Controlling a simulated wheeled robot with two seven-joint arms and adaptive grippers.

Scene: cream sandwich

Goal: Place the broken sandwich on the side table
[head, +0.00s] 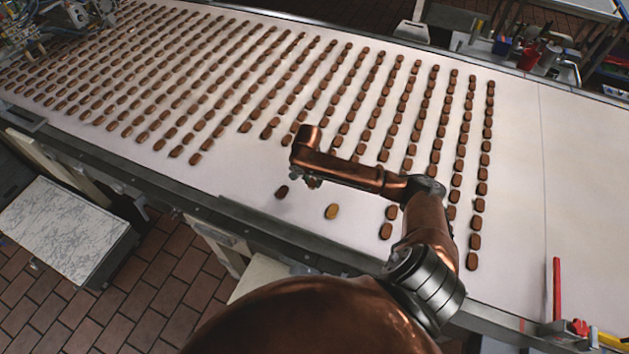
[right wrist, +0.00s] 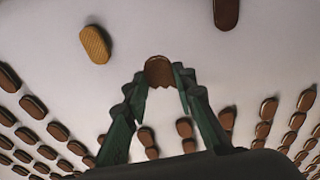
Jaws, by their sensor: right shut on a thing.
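My right gripper (head: 313,183) points down over the pale conveyor, largely hidden by its own wrist in the head view. In the right wrist view its green fingers close on a brown sandwich with a jagged edge, the broken sandwich (right wrist: 159,71), held between the fingertips. My left gripper is not in view.
Rows of brown sandwiches (head: 480,190) cover the conveyor (head: 585,180). A loose dark sandwich (head: 282,192) and a tan-faced piece (head: 332,211) lie near the gripper. A dark metal rail (head: 225,207) edges the conveyor.

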